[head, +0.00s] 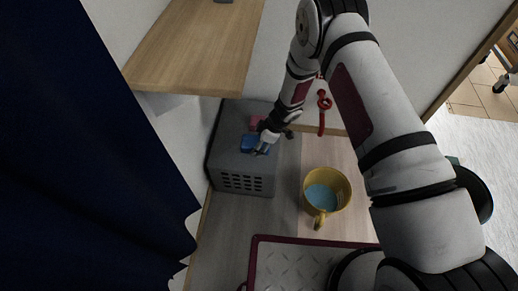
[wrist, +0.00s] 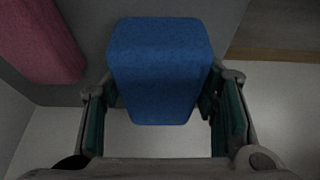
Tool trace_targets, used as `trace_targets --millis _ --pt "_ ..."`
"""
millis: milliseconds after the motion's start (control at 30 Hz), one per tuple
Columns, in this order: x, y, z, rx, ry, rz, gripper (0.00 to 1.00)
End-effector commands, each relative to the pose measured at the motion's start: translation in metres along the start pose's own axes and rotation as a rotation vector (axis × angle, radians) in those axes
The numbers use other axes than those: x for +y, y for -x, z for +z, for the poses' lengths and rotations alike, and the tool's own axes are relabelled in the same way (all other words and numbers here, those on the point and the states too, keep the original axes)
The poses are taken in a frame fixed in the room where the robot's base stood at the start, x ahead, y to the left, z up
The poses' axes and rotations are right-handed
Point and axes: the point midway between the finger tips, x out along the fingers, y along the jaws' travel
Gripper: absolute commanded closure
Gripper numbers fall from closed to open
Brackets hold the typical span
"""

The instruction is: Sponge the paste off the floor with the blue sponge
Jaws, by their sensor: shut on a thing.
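The blue sponge (head: 249,143) is at the grey box (head: 245,184), near its right side in the head view. My gripper (head: 262,148) is shut on it. In the wrist view the blue sponge (wrist: 160,70) sits between the two fingers of my gripper (wrist: 165,115), one finger along each side. A pink sponge (head: 257,122) lies just behind it; it also shows in the wrist view (wrist: 40,40) at upper left, apart from the fingers. I cannot make out any paste on the floor (head: 228,232).
A red tool (head: 322,112) is near the wall behind. A wooden board (head: 195,45) overhangs at upper left, and a dark blue curtain (head: 80,150) fills the left. A red-rimmed metal plate (head: 295,268) is in front.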

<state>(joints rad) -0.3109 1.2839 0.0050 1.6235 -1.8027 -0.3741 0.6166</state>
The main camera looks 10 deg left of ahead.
Motion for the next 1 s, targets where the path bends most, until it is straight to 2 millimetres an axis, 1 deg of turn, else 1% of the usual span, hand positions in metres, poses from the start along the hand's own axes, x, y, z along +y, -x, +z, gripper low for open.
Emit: trace_targets --millis 33,167,467,900,1000 --pt "-0.003 -0.014 0.009 -0.003 -0.008 -0.006 0.75" --pt "-0.003 -0.024 0.012 -0.001 -0.006 -0.004 0.75" --pt "-0.003 -0.024 0.012 -0.001 -0.005 -0.004 0.75" --pt "-0.003 -0.035 0.017 -0.002 -0.004 -0.003 0.75" --pt "-0.003 -0.035 0.017 -0.002 -0.005 -0.003 0.75"
